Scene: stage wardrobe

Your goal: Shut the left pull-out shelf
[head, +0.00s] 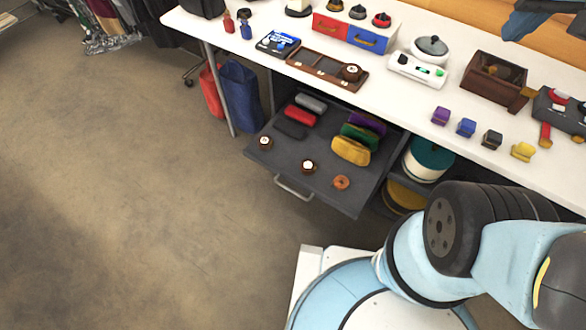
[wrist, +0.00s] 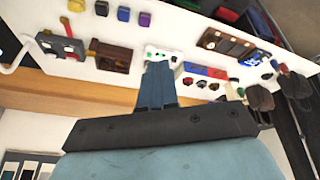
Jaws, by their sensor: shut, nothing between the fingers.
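The left pull-out shelf (head: 333,194) is a dark grey tray, pulled well out from under the white table in the head view. Its silver bar handle (head: 293,190) is on the front edge, facing the lower left. On it lie grey, red and dark cases, purple, green and yellow pouches (head: 351,151), and several small round items (head: 308,166). My gripper (wrist: 160,68) shows in the wrist view with its blue fingers together and empty. It appears over the table side, away from the shelf handle.
The white table (head: 405,100) carries boxes, a wooden tray (head: 327,69), a white pot (head: 430,48) and small coloured blocks. Red and blue bags (head: 241,95) stand left of the shelf. Round tins (head: 428,160) sit right of it. Floor before the handle is clear.

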